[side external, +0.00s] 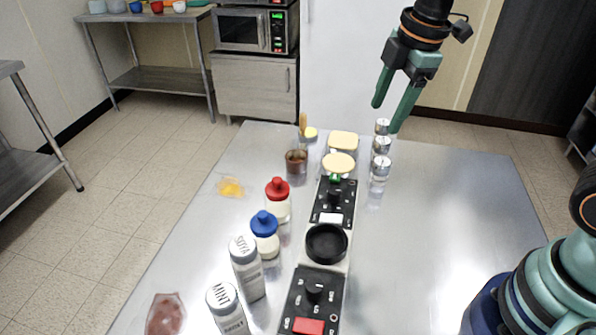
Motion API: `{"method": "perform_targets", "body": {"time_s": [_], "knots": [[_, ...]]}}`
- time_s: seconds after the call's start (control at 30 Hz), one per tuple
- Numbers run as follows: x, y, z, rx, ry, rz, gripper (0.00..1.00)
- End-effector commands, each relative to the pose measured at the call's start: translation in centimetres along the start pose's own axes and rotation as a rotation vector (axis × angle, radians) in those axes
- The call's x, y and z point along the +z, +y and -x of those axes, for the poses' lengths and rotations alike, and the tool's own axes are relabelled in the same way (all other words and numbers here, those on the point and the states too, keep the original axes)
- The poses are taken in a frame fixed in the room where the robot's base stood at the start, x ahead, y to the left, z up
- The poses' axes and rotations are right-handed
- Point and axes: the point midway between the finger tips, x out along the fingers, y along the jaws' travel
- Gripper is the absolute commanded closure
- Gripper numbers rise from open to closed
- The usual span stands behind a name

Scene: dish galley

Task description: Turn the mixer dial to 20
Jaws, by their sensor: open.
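My gripper (388,115) is open and empty, with its green fingers pointing down. It hangs at the far right part of the table, at the metal-capped jars in the picture, well away from the dials. Two black control panels lie in a row along the middle of the table. The near panel (296,295) carries a black dial (315,290), printed numbers around it and a red button. The far panel (323,212) has another black dial (334,197), a white button and a green part. I cannot tell which dial is the mixer's, nor read either setting.
A round black dish (326,244) lies between the panels. Bottles with red (278,200) and blue (264,235) caps and shakers (247,268) stand left of them. Small jars (381,168) stand at the far right. The table's right side (440,220) is mostly clear.

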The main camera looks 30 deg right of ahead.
Motion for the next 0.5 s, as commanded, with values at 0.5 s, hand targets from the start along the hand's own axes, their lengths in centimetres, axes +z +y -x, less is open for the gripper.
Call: {"method": "perform_targets", "body": {"time_s": [0.5], "knots": [[-6.5,1.7,-7.1,-0.249,0.040,1.142,0.33]]}}
